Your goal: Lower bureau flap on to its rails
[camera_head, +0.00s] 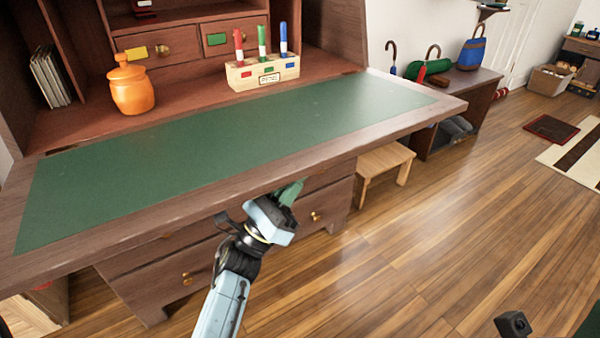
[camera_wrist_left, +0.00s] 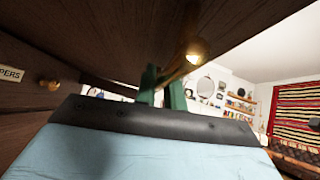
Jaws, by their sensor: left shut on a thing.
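The bureau flap (camera_head: 240,134), brown wood with a green writing surface, is folded out and looks near level in the head view. Its underside (camera_wrist_left: 130,30) fills the top of the left wrist view, with a brass knob (camera_wrist_left: 196,50).
A pen block (camera_head: 262,75) and an orange jar (camera_head: 131,90) stand on the bureau interior, behind the flap. Drawers (camera_head: 190,278) are below. A small stool (camera_head: 384,160) and a bench (camera_head: 470,85) stand to the right. The wooden floor (camera_head: 430,240) in front is open.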

